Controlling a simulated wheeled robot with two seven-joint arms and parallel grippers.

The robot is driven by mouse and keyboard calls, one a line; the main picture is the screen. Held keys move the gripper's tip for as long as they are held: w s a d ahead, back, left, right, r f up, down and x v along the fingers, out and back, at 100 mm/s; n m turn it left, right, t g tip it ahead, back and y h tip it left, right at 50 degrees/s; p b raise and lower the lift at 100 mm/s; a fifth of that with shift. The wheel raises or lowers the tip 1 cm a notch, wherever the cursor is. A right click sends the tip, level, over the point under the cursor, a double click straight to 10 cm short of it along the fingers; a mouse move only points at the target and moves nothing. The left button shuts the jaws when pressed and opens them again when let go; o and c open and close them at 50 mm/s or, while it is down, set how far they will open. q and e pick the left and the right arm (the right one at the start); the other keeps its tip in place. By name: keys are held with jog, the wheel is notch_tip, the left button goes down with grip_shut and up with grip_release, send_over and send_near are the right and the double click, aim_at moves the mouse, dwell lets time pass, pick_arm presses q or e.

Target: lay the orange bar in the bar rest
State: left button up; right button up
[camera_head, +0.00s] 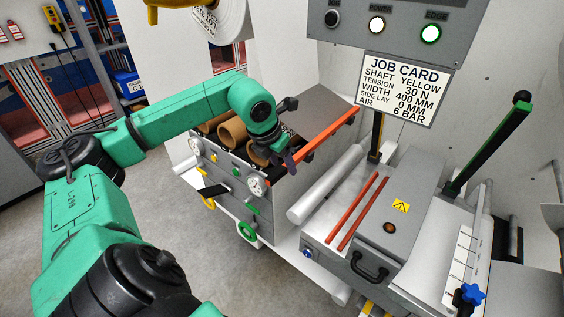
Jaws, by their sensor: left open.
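A long orange bar (328,131) slants up to the right along the near right edge of a grey-topped cart (308,100). Its lower left end is close to my left gripper, and I cannot tell whether it lies on the cart or just above it. My left gripper (286,157) is open at the bar's lower left end, partly hidden by my green wrist; contact cannot be told. Two orange-red strips (358,212) lie side by side on a grey machine top. Nothing is clearly recognisable as the bar rest. My right gripper is not in view.
Brown tubes (232,131) sit in the cart beside my left wrist. A pale roller (326,185) lies between the cart and the machine. A job card (405,88) hangs below a control box. A black-and-green post (487,145) rises at the right. Floor is clear at lower left.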

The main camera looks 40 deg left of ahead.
pick_arm(q)
jog(key=shift+s+r, duration=0.15)
jog(key=shift+r, duration=0.25)
jog(key=v, duration=1.3)
jog(key=shift+s+r+b, duration=0.2)
jog(key=shift+r+b, duration=0.15)
jog(key=shift+b, duration=0.1)
jog(key=shift+d, duration=0.1)
